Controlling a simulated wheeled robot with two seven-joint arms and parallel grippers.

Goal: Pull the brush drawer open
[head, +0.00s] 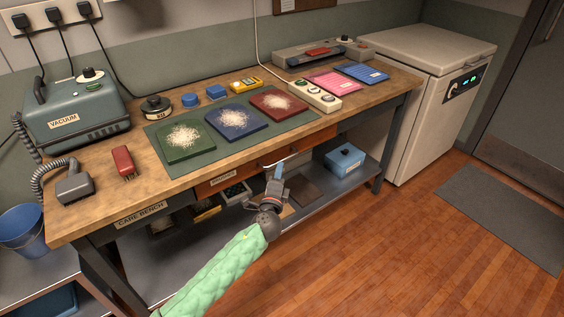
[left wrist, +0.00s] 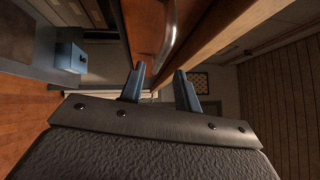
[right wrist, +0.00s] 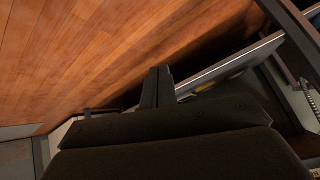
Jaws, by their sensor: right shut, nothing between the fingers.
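The brush drawer (head: 232,178) has an orange-brown front under the care bench top, with a small label at its left part. It looks flush with the bench, so shut. Its metal bar handle (head: 285,161) shows in the head view, and the handle also shows in the left wrist view (left wrist: 172,42). My left gripper (head: 279,169) is just below and in front of the handle. In the left wrist view its two fingers (left wrist: 159,70) are apart, with the handle beyond the tips; I see no contact. My right gripper (right wrist: 157,88) is shut and empty, away from the drawer.
The wooden bench top (head: 90,205) holds a vacuum unit (head: 75,110), a green mat with three powder-covered boards, and tools. A lower shelf (head: 200,245) carries a blue box (head: 344,158) and trays. A white cabinet (head: 425,95) stands right. The floor in front is clear.

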